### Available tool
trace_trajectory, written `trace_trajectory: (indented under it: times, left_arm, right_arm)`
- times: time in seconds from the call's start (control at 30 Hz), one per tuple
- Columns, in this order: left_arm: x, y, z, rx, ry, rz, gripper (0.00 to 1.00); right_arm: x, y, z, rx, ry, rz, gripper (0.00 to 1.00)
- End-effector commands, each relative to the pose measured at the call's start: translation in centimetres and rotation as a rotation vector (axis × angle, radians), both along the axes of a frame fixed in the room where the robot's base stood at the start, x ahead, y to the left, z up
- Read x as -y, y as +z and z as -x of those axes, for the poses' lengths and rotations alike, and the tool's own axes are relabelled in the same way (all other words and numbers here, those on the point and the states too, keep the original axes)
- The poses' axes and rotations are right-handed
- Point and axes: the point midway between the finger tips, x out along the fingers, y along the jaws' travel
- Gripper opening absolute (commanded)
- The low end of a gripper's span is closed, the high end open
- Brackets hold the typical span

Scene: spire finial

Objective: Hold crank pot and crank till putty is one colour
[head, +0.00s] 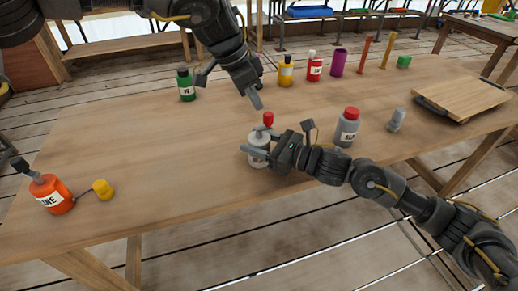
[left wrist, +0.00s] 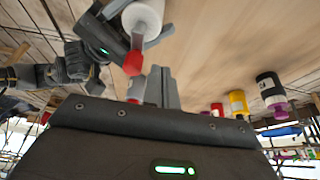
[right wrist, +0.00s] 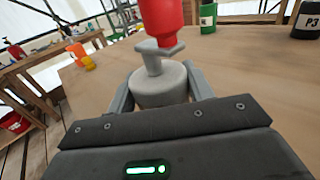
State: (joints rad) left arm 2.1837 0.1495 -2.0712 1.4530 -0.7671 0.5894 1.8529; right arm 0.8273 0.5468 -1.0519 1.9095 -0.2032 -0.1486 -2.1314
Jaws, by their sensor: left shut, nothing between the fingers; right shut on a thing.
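The crank pot (head: 257,150) is a pale grey pot with a crank on top, standing on the wooden table. The crank's knob (head: 268,118) is red; it looms large in the right wrist view (right wrist: 162,18). My right gripper (head: 257,156) is shut around the pot's body (right wrist: 160,88), one finger on each side. My left gripper (head: 256,101) is shut and empty, just above and left of the red knob. In the left wrist view its closed fingers (left wrist: 162,86) are beside the knob (left wrist: 133,63), apart from it. The putty inside the pot is hidden.
An orange bottle (head: 52,194) and yellow cap piece (head: 102,189) are at the left. A green bottle (head: 186,85), yellow bottle (head: 286,72) and red bottle (head: 314,67) stand at the back. A grey red-capped bottle (head: 346,128) and wooden board (head: 462,96) are right. The left-middle table is clear.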

Motion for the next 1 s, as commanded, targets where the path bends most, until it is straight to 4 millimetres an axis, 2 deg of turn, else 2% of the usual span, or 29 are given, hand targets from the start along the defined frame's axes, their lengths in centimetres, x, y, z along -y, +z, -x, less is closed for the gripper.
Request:
trace_trajectory:
  times: [0.7,1.0]
  left_arm:
    - [0.0,-2.8,0.0,-0.001,0.0,0.0,0.0]
    - [0.0,-2.9,0.0,0.0,0.0,0.0,0.0]
  right_arm:
    - [0.0,0.0,0.0,0.0,0.0,0.0,0.26]
    - [0.0,0.0,0.0,0.0,0.0,0.0,0.26]
